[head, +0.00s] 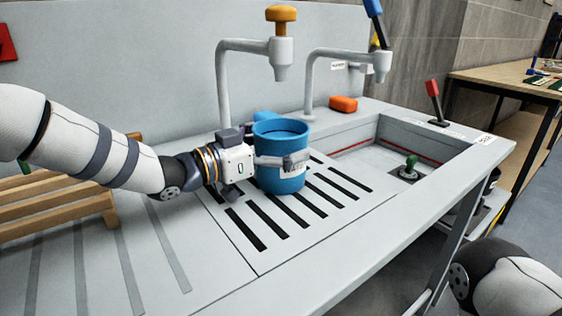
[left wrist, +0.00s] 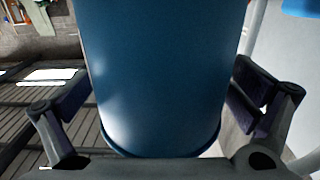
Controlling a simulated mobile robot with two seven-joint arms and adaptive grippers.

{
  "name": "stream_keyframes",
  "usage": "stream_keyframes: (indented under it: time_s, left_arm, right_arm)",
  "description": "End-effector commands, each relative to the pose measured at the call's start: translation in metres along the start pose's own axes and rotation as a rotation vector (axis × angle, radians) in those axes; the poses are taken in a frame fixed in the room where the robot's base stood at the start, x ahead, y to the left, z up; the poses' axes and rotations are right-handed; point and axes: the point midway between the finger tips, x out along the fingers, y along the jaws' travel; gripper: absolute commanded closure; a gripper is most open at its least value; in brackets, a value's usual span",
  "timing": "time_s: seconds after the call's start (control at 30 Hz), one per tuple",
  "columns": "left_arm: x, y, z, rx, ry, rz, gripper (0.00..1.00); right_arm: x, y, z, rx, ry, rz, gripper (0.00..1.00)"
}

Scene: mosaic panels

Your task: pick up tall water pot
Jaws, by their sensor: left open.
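My left gripper (head: 268,163) is at the pot from the left, with a finger reaching across the label. In the left wrist view the pot (left wrist: 160,75) fills the middle, between the two open fingers. Whether either finger touches it, I cannot tell. A blue piece (head: 265,115) shows behind the rim; I cannot tell if it belongs to the pot. My right gripper is out of view.
Two grey taps, one with an orange knob (head: 282,14), rise behind the pot. An orange block (head: 343,104) lies at the back ledge. A sink basin (head: 352,148) is to the right. A wooden rack (head: 60,205) stands left. The front counter is clear.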

Motion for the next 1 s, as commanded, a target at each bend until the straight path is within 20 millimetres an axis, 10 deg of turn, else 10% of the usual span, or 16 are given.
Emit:
stream_keyframes:
  time_s: [0.4, 0.67, 1.0]
  left_arm:
    - [0.000, 0.000, -0.003, 0.003, 0.006, 0.000, 0.78]
    - [0.000, 0.000, -0.013, 0.006, 0.007, 0.000, 0.78]
    - [-0.001, 0.000, -0.089, 0.007, 0.008, -0.001, 0.78]
  right_arm:
    - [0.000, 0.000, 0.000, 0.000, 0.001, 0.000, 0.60]
    - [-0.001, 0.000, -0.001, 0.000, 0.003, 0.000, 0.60]
    - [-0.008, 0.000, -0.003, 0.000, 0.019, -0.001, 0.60]
